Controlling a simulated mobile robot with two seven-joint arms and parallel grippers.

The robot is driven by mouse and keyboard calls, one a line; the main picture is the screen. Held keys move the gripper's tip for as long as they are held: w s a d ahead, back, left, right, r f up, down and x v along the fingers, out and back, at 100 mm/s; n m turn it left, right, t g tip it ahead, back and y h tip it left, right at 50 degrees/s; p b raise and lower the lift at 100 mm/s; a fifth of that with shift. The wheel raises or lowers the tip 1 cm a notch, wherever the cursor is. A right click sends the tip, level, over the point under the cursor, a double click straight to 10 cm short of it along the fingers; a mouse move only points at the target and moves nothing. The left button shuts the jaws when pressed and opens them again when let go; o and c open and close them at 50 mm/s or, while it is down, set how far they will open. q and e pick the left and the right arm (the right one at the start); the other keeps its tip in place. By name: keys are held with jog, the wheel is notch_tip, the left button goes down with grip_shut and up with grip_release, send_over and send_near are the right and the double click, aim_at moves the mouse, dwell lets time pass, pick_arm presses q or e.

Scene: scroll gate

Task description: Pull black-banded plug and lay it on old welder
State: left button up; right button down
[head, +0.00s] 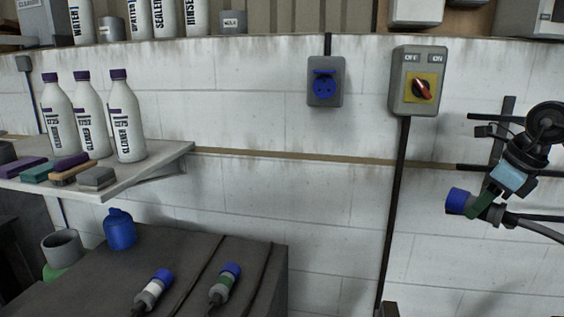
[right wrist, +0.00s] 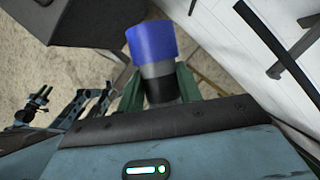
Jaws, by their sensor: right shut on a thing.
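The black-banded plug (right wrist: 162,92) has a blue end, a grey body and a black band. My right gripper (right wrist: 158,88) is shut on it, with a green finger on each side of the band. In the head view the plug's blue end (head: 458,200) points left from my right gripper (head: 485,206), in front of the wall and apart from the socket. Its band is hidden there by the fingers. A dark box-like unit (head: 95,272), possibly the old welder, stands low at the left. My left gripper is not in view.
A white-banded plug (head: 152,290) and a green-banded plug (head: 225,283) lie on the dark top. A blue jug (head: 119,230) stands behind. A shelf (head: 172,155) with bottles overhangs left. A blue wall socket (head: 325,86) shows no plug. A red-knob switch box (head: 416,80) is right of it.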

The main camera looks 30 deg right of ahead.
jog(key=shift+a+f+n+y, duration=0.25)
jog(key=shift+f+n, duration=0.35)
jog(key=shift+f, duration=0.35)
jog(key=shift+a+f+n+y, duration=0.15)
jog(key=shift+a+f+n, duration=0.15)
jog(key=shift+f+n, duration=0.45)
jog(key=w+a+f+n+g+y+p, duration=0.1)
jog(key=w+a+f+n+g, duration=0.2)
jog(key=a+f+n, duration=0.5)
jog(key=w+a+f+n+g+y, duration=0.2)
jog(key=w+a+f+n, duration=0.15)
jog(key=a+n, duration=0.5)
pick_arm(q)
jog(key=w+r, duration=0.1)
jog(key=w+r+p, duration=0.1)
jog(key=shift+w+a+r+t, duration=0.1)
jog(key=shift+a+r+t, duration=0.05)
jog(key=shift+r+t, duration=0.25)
pick_arm(e)
jog(key=w+a+n+g+h, duration=0.1)
jog(key=a+n+g+h, duration=0.2)
jog(key=a+n, duration=1.1)
jog(key=a+h, duration=0.1)
jog(key=a, duration=0.6)
jog(key=shift+r+g+h, duration=0.3)
jog(key=shift+g+h, duration=0.1)
